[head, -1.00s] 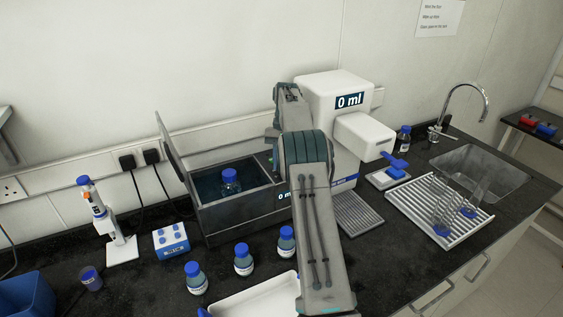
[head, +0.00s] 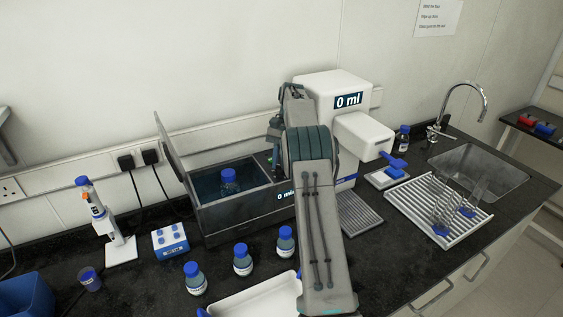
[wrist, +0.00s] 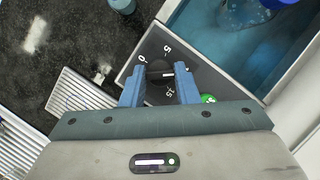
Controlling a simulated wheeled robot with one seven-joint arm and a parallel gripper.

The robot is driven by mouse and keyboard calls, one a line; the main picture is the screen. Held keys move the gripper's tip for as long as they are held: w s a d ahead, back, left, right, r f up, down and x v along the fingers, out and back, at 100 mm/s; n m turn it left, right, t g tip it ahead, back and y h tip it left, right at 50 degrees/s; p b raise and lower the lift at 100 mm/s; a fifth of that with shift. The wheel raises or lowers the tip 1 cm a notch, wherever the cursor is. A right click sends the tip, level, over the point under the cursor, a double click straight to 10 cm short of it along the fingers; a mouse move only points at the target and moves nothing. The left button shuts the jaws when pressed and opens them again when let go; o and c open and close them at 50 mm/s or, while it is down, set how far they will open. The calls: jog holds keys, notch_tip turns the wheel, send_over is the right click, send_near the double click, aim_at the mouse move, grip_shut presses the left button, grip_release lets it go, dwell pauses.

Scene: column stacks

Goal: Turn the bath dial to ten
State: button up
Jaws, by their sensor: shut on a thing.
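The bath dial (wrist: 156,74) is a black round knob on the grey front panel of the water bath, seen in the wrist view. My gripper (wrist: 160,84) is shut on it, with one blue finger on each side. A white line on the knob points right. The printed marks 0, 5 and 15 show around the knob; I cannot read a ten, and a finger covers part of the scale. In the head view the bath (head: 238,218) is an open dark tank with a blue-capped bottle (head: 229,181) in it. My arm hides the dial there.
A green button (wrist: 208,98) sits just right of the fingers in the wrist view. A white dispenser (head: 352,150) stands close to my arm. Several blue-capped bottles (head: 243,261) and a white tray (head: 262,300) stand in front of the bath.

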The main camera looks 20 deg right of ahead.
jog(key=o, duration=1)
jog(key=shift+c, duration=0.2)
